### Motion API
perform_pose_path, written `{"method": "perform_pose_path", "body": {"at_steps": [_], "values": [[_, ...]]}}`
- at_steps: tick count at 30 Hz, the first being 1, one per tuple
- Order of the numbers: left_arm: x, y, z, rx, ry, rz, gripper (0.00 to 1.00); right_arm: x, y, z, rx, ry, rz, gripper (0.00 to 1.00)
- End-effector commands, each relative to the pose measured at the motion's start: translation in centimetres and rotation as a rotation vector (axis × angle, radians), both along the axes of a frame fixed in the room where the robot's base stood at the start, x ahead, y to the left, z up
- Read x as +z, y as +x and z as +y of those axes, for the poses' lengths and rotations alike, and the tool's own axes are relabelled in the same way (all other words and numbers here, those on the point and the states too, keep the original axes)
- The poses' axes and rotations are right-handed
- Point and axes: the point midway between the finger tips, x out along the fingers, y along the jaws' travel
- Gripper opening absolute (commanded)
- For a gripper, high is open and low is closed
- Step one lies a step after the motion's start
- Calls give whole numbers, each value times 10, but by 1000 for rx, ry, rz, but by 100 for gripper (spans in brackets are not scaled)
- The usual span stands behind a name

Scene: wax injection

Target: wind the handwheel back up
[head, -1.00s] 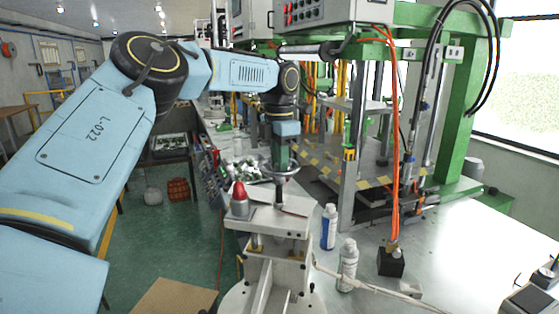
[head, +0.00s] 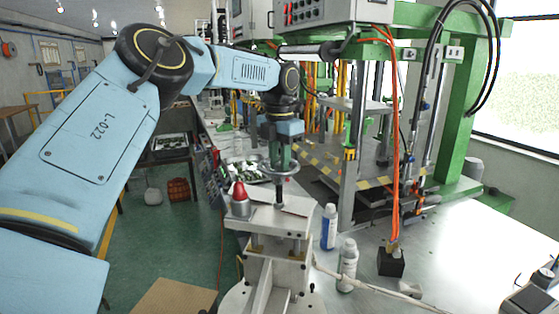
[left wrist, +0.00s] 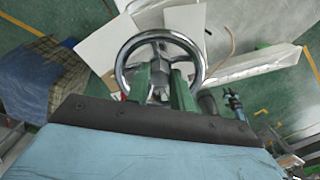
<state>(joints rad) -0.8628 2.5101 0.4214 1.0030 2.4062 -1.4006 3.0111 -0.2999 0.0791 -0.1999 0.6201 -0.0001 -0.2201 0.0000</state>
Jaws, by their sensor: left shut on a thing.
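The handwheel (head: 290,172) is a shiny metal ring on top of a small white press stand (head: 270,216). In the left wrist view the handwheel (left wrist: 198,52) shows as a chrome ring with spokes and a hub. My left gripper (head: 281,160) points straight down over it from above. Its green fingers, also in the left wrist view (left wrist: 160,82), reach inside the ring and are shut on the wheel near its hub; the exact contact is partly hidden. My right gripper is not in view.
A red-tipped grey part (head: 240,200) stands on the plate's left. A blue-labelled bottle (head: 329,226) and a white bottle (head: 347,265) stand right of the stand. A large green-framed machine (head: 455,130) fills the right. A black block (head: 391,262) sits on the bench.

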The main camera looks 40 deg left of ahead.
Motion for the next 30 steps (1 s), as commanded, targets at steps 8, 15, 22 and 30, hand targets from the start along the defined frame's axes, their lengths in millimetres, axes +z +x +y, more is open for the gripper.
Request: {"method": "perform_pose_path", "body": {"at_steps": [8,15,22,30], "values": [[1,0,0,-1,1,-3,45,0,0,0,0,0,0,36],[1,0,0,-1,0,-1,45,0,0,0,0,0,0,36],[22,1,0,-1,-1,-5,45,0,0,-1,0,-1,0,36],[72,1,0,-2,-2,-5,45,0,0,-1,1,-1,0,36]]}}
